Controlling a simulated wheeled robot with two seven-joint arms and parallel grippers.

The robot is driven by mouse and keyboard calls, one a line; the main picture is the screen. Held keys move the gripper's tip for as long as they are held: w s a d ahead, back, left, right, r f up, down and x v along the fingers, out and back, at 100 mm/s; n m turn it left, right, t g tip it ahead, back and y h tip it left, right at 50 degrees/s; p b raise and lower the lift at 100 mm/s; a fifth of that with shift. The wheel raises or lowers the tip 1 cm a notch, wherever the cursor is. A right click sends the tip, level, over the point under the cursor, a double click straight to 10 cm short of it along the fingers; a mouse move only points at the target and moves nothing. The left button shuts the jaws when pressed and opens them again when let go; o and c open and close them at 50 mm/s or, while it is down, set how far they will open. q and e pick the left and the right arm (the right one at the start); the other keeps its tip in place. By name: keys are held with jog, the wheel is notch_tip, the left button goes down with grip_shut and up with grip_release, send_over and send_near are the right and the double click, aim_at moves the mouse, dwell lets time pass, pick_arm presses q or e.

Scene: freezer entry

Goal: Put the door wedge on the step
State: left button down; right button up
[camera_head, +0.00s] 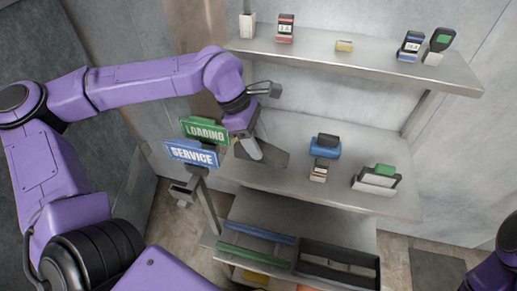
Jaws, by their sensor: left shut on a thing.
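My left gripper (250,148) reaches down over the left part of the middle shelf and is shut. A flat dark grey piece (272,157), which looks like the door wedge, is at its fingertips. The gripper partly covers this piece, and I cannot tell whether it touches the shelf. I cannot clearly pick out which surface is the step. My right gripper is not in view; only a purple part of my right arm shows at the lower right edge.
The middle shelf (325,195) holds several small items, including a blue and black one (325,147). Green LOADING (205,131) and blue SERVICE (191,153) signs stand close left of the gripper. The upper shelf (385,65) overhangs behind. A black tray (337,264) lies below.

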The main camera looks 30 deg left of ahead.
pick_arm(q)
jog(key=shift+w+f, duration=0.2)
jog(key=shift+f, duration=0.05)
jog(key=shift+w+a+f+b, duration=0.1)
jog(key=shift+w+f+b, duration=0.1)
jog(key=shift+f, duration=0.75)
jog(key=shift+w+a+f+b, duration=0.1)
jog(key=shift+w+f, duration=0.05)
jog(key=shift+f, duration=0.8)
jog(key=shift+f, duration=0.1)
jog(key=shift+c, duration=2.3)
grip_release()
jog(key=p+v, duration=0.2)
jog(key=v, duration=1)
